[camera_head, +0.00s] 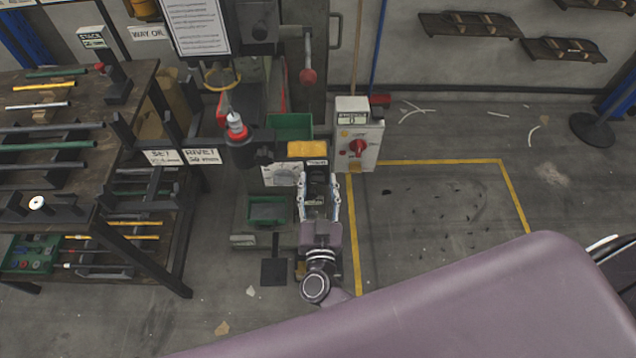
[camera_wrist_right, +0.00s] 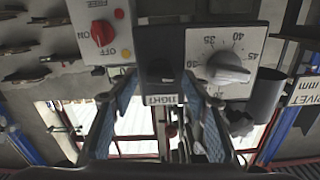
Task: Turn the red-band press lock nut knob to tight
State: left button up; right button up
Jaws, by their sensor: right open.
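The press has a red band (camera_head: 237,133) on its dark upright cylinder, left of my right gripper. My right gripper (camera_head: 318,182) is open in front of the press's front panel, its two fingers pointing away from me. In the right wrist view the open fingers (camera_wrist_right: 160,92) stand either side of a dark block-like knob (camera_wrist_right: 160,70), which looks like the lock nut knob. A small label (camera_wrist_right: 162,99), apparently reading TIGHT, shows between the fingertips. I cannot tell whether the fingers touch the knob, or its exact angle. My left gripper is not in view.
A numbered dial (camera_wrist_right: 228,68) with a pale pointer knob sits beside the dark knob. A switch box (camera_head: 358,145) with a red knob stands right of the gripper. A rod rack (camera_head: 60,215) is at left. Yellow-lined floor (camera_head: 440,220) at right is clear of large objects.

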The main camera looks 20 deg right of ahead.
jog(key=c, duration=0.6)
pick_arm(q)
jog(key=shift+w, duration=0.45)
pick_arm(e)
jog(key=c, duration=0.5)
jog(key=shift+m, duration=0.3)
jog(key=m, duration=0.3)
jog(key=shift+f+b, duration=0.15)
jog(key=shift+b, duration=0.25)
jog(key=m, duration=0.2)
jog(key=m+b, duration=0.1)
jog(key=m, duration=0.2)
jog(key=shift+s+d+f, duration=0.1)
jog(key=shift+d, duration=0.05)
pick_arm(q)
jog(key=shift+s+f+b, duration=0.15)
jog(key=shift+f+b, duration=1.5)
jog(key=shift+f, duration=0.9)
pick_arm(e)
jog(key=shift+f+m, duration=0.15)
jog(key=shift+m, duration=3.75)
